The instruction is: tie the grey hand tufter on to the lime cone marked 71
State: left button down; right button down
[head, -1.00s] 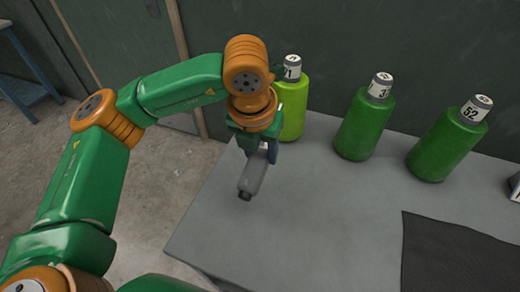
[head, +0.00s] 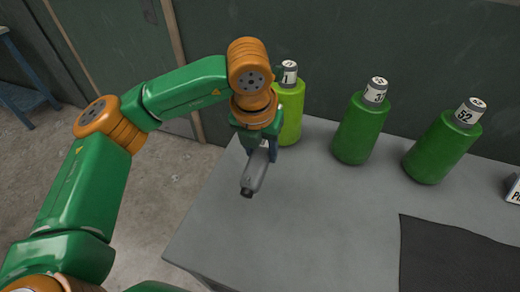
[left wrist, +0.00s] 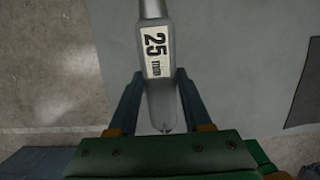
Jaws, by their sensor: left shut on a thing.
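The grey hand tufter (head: 255,174) is held in my left gripper (head: 262,150), over the left part of the table near the lime cone. In the left wrist view the tufter (left wrist: 157,85) lies between the two fingers (left wrist: 155,105) and bears a label reading "25 mm". The lime cone (head: 291,112) stands upright at the back left of the table, partly hidden behind my left arm. Its grey top label shows a 1, with the rest of the number hidden. My right gripper is not in view.
Two darker green cones stand to the right, one with a partly readable label (head: 361,130) and one marked 52 (head: 443,148). A dark mat (head: 450,255) lies at the front right. A small sign (head: 514,190) is cut off at the right edge. The grey table (head: 310,220) is clear in the middle.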

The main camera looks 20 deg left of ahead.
aim_at(249, 181)
pick_arm(q)
jog(key=shift+w, duration=0.35)
jog(key=shift+w, duration=0.15)
dwell(0.9)
dwell(0.4)
jog(key=s+b, duration=0.3)
jog(key=s, duration=0.3)
jog(key=shift+s+a+f+b, duration=0.1)
jog(key=shift+s+b, duration=0.2)
jog(key=shift+b, duration=0.1)
jog(key=shift+s, duration=0.7)
